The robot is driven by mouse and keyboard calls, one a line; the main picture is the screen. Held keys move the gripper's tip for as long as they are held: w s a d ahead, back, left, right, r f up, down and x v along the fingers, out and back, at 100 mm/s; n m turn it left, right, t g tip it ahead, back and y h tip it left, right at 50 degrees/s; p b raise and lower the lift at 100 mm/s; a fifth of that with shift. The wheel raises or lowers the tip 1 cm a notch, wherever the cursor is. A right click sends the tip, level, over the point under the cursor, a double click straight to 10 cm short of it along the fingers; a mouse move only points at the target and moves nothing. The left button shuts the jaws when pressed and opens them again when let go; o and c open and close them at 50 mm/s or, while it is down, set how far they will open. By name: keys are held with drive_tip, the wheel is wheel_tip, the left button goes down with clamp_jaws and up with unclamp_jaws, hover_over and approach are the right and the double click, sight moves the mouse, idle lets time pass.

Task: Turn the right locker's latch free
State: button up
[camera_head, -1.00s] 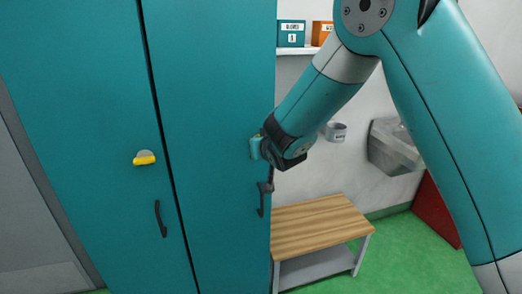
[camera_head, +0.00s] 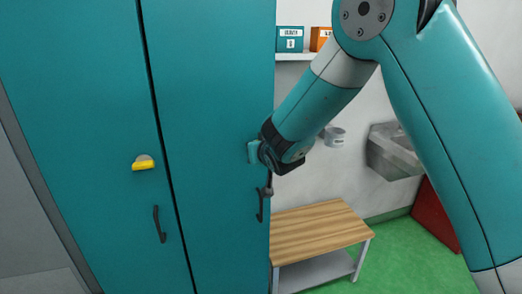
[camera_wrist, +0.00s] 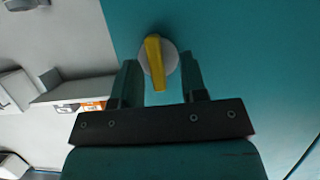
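The right locker (camera_head: 212,90) is a tall teal door. Its latch (camera_wrist: 154,62), a yellow lever on a pale round base, shows in the wrist view. The lever points along the fingers, slightly tilted. My gripper (camera_wrist: 159,60) is open, with one finger on each side of the latch and visible gaps between. In the head view my gripper (camera_head: 254,151) is at the right locker's right edge, and it hides that latch. Whether the fingertips touch the door I cannot tell.
The left locker (camera_head: 80,90) has a yellow latch (camera_head: 143,163), lying nearly level, and a dark handle (camera_head: 160,224). The right locker's dark handle (camera_head: 261,205) is just below my gripper. A wooden-topped bench (camera_head: 315,228) and a grey sink (camera_head: 392,150) stand to the right.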

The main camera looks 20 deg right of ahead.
drive_tip(key=b+v, duration=0.4)
drive_tip(key=v, duration=1.3)
drive_tip(key=shift+s+a+r+b, duration=0.15)
drive_tip(key=shift+a+b, duration=0.05)
drive_tip(key=shift+b, duration=0.15)
drive_tip(key=s+a+f+n+g+y, duration=0.1)
drive_tip(key=s+n+g, duration=0.1)
drive_tip(key=s+g, duration=0.2)
drive_tip(key=s+a+f+n+g+y, duration=0.1)
drive_tip(key=s+g, duration=0.4)
drive_tip(key=s, duration=0.6)
drive_tip(key=s+a+f+n+g+y, duration=0.2)
drive_tip(key=s+f+n+g, duration=0.1)
drive_tip(key=s, duration=0.5)
drive_tip(key=shift+n+g, duration=0.5)
drive_tip(key=shift+g, duration=0.3)
drive_tip(key=shift+s, duration=0.1)
